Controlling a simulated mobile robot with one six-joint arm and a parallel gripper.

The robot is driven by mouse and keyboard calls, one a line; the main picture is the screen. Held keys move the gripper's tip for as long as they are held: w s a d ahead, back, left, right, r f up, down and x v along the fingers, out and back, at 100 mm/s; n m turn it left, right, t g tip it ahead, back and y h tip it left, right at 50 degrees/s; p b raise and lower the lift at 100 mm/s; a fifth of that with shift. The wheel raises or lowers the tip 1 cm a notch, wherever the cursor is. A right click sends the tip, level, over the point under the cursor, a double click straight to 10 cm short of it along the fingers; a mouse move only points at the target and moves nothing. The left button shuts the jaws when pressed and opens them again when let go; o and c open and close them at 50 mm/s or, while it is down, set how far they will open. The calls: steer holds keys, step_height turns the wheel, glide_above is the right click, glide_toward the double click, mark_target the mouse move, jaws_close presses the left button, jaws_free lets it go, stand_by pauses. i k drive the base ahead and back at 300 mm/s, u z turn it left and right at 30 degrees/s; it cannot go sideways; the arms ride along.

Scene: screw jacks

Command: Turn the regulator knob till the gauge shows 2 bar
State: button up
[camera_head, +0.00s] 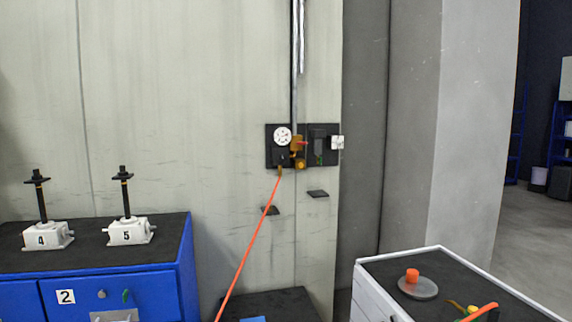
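The air regulator unit sits on a dark panel (272,150) on the wall, a little right of the middle of the view. Its round white gauge (282,136) faces me, but the needle and numbers are too small to read. Beside the gauge is a brass-coloured fitting (297,144) with a small red lever. A yellow knob-like part (300,164) shows below it; I cannot tell for sure that it is the regulator knob. My gripper is not in view.
An orange hose (247,247) slants down from the panel. At left, a blue cabinet (186,262) carries two white screw jacks, marked 4 (47,236) and 5 (129,231). A white cart (367,290) with a grey disc (418,290) stands at lower right. Small dark ledges (318,194) protrude below the panel.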

mark_target(281, 157)
steer(key=k, duration=0.4)
steer(key=u, duration=0.65)
steer(key=i, duration=1.35)
steer(key=u, duration=0.35)
